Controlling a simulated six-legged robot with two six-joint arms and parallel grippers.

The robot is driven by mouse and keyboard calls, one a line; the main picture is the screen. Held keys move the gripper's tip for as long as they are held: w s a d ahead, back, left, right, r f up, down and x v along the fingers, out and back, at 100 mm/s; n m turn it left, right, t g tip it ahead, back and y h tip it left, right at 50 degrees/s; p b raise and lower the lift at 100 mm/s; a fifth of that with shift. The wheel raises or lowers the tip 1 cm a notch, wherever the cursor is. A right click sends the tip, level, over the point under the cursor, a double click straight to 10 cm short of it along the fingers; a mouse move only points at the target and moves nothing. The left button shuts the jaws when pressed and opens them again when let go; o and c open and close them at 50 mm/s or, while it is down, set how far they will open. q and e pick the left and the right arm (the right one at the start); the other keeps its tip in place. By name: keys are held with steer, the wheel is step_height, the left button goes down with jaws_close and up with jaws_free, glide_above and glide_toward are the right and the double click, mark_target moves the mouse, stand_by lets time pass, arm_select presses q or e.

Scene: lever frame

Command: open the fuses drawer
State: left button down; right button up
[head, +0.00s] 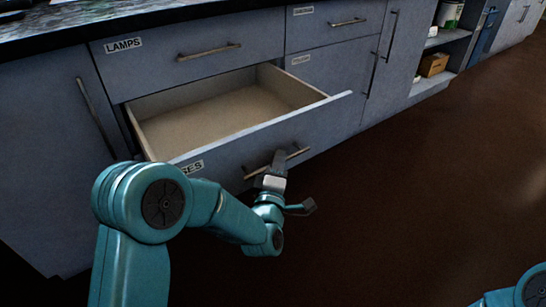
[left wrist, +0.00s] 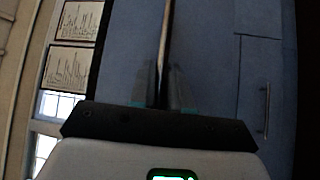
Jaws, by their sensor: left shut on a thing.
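The fuses drawer (head: 322,112) is pulled well out of the grey cabinet, below the drawer labelled LAMPS (head: 190,60). Its inside (head: 225,115) is bare pale wood and looks empty. Its label is partly hidden by my left arm, with only the last letters showing. My left gripper (head: 276,170) is shut on the drawer's bar handle (head: 298,154) at the front. In the left wrist view the handle (left wrist: 163,50) runs up between the two fingers (left wrist: 162,92). Only a bit of my right arm shows at the lower right of the head view; its gripper is out of view.
To the right are another labelled drawer (head: 335,20), a tall door with a long handle (head: 390,35), and open shelves with a cardboard box (head: 433,65). A dark worktop (head: 90,22) runs above. The brown floor (head: 430,170) in front is clear.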

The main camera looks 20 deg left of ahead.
arm_select(q)
steer(key=s+d, duration=0.2)
steer(key=d, duration=0.1)
steer(key=shift+s, duration=0.2)
steer(key=c, duration=1.2)
jaws_free()
steer(key=shift+s, duration=0.1)
